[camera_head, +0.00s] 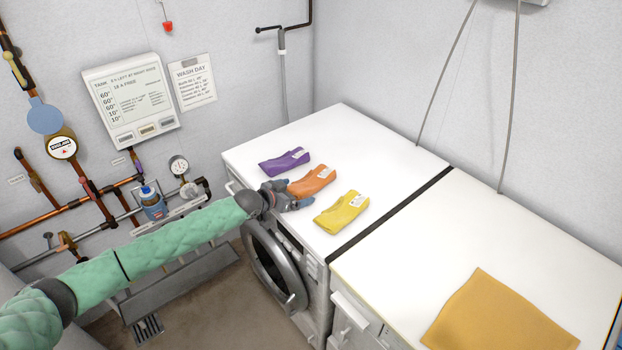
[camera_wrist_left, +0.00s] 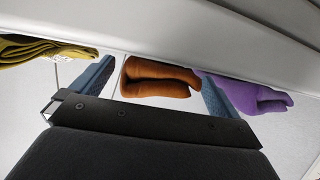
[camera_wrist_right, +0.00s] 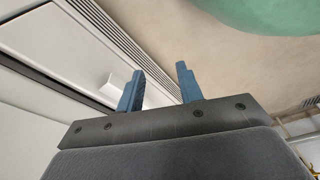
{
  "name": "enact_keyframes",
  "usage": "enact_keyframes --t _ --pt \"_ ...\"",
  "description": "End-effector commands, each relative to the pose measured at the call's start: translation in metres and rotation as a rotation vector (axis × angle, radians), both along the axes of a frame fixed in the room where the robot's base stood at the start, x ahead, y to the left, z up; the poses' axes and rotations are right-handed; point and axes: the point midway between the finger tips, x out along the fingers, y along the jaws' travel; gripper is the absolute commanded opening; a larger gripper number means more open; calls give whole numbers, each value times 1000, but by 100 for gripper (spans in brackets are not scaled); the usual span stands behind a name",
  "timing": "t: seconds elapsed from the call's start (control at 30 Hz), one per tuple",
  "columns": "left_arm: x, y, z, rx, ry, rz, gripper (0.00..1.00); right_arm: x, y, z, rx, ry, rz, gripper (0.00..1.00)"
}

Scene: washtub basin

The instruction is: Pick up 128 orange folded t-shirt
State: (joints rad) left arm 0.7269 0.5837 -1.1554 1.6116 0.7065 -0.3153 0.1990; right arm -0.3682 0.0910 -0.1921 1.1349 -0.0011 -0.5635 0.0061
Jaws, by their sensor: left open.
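The orange folded t-shirt (camera_head: 313,181) lies on the white washing machine top, between a purple and a yellow folded shirt. It has a small white tag. My left gripper (camera_head: 296,196) is open at the near edge of the orange shirt in the head view. In the left wrist view the orange shirt (camera_wrist_left: 158,78) shows between the two blue fingers of my left gripper (camera_wrist_left: 155,85), and they do not close on it. My right gripper (camera_wrist_right: 158,82) is open and empty in the right wrist view, beside a white appliance front.
The purple shirt (camera_head: 285,162) and yellow shirt (camera_head: 342,212) lie close on either side. A larger ochre cloth (camera_head: 495,318) lies on the right machine top (camera_head: 430,245). The round machine door (camera_head: 275,268) stands below the arm. Pipes and a gauge (camera_head: 179,166) line the left wall.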

Motion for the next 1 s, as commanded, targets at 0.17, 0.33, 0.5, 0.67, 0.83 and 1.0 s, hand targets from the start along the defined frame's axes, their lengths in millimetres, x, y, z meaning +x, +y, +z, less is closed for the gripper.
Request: enact_keyframes --t 0.17,0.33,0.5,0.67,0.83,1.0 --pt "6 -6 -3 0 -1 1 100 -6 -4 -6 -2 -6 2 36" --pt "7 -7 -4 0 -2 1 100 -6 -5 -8 -2 -8 2 36" --pt "6 -7 -4 1 -1 1 84 -6 -5 -8 -3 -8 2 36" --pt "6 -7 -4 1 -1 1 53 -6 -5 -8 -3 -8 2 36" --pt "6 -7 -4 0 -2 1 50 -7 -7 -7 -4 -7 3 36" --pt "7 -7 -2 0 -2 1 50 -8 -7 -9 -5 -3 2 36"
